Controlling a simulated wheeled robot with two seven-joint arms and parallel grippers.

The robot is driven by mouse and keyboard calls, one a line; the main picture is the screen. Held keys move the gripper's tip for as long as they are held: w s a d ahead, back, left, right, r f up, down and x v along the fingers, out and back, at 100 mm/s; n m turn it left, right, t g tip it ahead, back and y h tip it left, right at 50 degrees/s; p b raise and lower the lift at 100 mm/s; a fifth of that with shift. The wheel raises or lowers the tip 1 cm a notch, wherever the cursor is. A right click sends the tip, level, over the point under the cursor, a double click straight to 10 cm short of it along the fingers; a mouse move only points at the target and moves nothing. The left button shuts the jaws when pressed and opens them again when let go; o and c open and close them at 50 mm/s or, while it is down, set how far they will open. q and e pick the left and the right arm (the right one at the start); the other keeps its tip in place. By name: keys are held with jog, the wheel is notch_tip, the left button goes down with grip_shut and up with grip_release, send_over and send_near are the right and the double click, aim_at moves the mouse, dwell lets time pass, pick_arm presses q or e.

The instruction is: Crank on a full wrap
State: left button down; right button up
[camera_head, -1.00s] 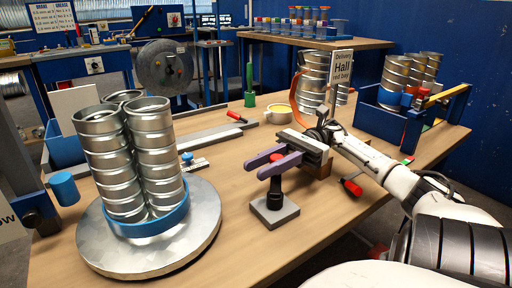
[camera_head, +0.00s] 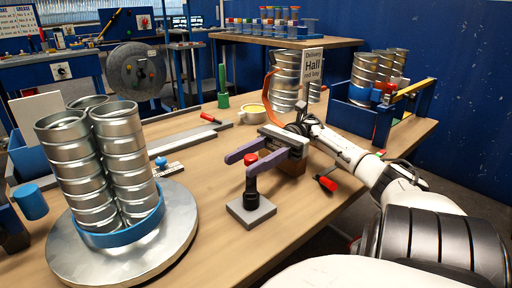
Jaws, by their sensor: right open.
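A round metal turntable (camera_head: 75,262) at the left bears a cluster of upright silver ridged ducts (camera_head: 122,150), with a blue band (camera_head: 128,234) around their base. A blue cylinder (camera_head: 31,202), possibly a crank grip, shows at the left edge. My right gripper (camera_head: 238,165) reaches in from the right with two purple fingers spread apart. A red-topped black post (camera_head: 251,188) on a grey square base (camera_head: 250,210) stands at the fingers; its red top appears between them. Contact cannot be told. My left gripper is out of view.
The wooden table (camera_head: 215,255) has free room in front of and behind the post. A sign (camera_head: 313,65) and ducts (camera_head: 285,78) stand behind my right arm. A blue rack (camera_head: 362,115) with ducts is at the back right. A red-handled tool (camera_head: 326,182) lies near my forearm.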

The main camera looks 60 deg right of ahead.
jog(key=b+v, duration=0.1)
jog(key=v, duration=0.2)
jog(key=shift+d+f, duration=0.2)
jog(key=shift+s+d+r+b, duration=0.2)
jog(key=shift+d+b, duration=0.3)
jog(key=shift+d, duration=0.1)
